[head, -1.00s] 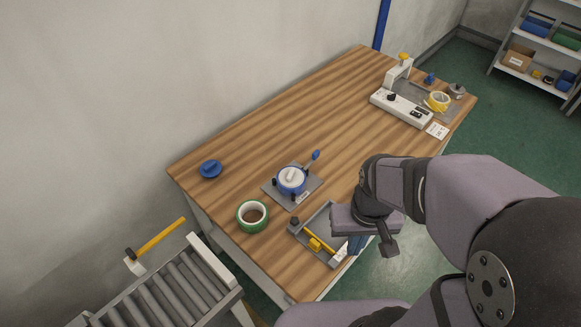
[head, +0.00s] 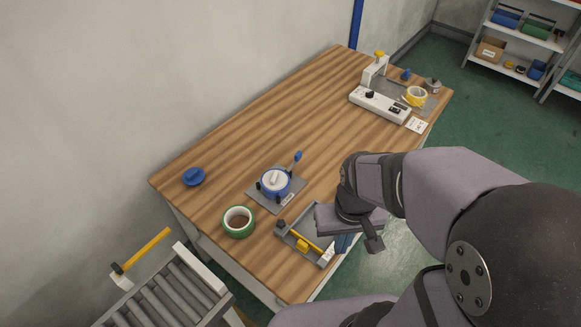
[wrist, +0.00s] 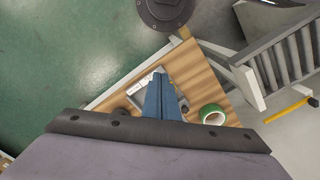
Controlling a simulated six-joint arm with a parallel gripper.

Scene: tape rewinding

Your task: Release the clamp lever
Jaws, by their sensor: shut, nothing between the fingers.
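The clamp fixture (head: 275,185) stands on a grey plate on the table, holding a blue roll with a white disc on top. A lever with a blue grip (head: 298,156) sticks up from its back right side; I take it to be the clamp lever. My gripper (head: 344,244) is at the table's front edge, just right of the grey tray and well apart from the lever. Its blue fingers point down. The wrist view shows the fingers (wrist: 159,78) shut together and empty, covering part of the tray; the lever cannot be made out there.
A grey tray (head: 283,232) with a yellow bar lies in front of the fixture. A green tape roll (head: 238,223) and a blue knobbed disc (head: 193,177) lie to the left. A white machine (head: 380,103) stands at the far right. The table's middle is clear.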

